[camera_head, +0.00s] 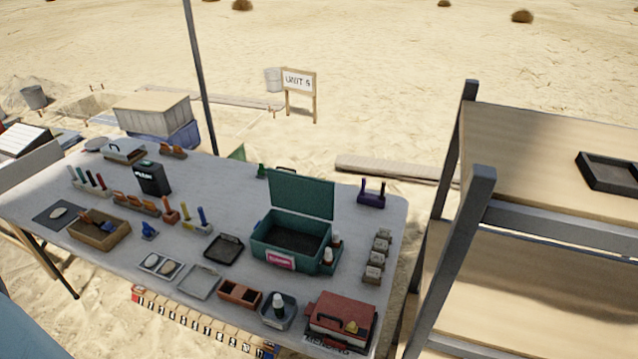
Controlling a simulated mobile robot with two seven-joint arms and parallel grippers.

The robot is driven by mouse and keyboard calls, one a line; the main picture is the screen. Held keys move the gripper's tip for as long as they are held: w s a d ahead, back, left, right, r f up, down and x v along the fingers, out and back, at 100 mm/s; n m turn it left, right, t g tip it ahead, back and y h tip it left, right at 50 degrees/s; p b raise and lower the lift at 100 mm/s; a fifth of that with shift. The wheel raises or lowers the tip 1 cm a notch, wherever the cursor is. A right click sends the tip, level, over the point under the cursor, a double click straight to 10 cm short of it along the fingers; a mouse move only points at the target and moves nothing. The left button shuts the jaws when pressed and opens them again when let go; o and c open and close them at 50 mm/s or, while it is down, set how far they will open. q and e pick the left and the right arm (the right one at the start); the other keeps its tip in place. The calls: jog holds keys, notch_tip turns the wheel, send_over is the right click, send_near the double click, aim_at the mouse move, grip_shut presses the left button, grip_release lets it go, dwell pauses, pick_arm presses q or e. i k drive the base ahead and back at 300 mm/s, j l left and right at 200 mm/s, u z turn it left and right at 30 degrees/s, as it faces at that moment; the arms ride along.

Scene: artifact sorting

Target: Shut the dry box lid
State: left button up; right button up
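A teal box (265,244), which appears to be the dry box, stands on the right half of the white table. Its lid (301,196) is open, standing up along the far edge. The inside looks dark and I see no objects in it. A pink label (280,262) is on its front, too small to read. Neither of my grippers is in view.
A purple holder (371,194) stands behind right. A metal-framed shelf (470,240) rises at right.

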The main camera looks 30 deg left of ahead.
aim_at(312, 197)
jog(key=u, duration=1.15)
jog(key=i+j+z, duration=0.1)
jog(key=z, duration=0.35)
jog(key=j+z, duration=0.3)
jog(key=z, duration=0.15)
jog(key=j+z, duration=0.25)
jog(key=z, duration=0.2)
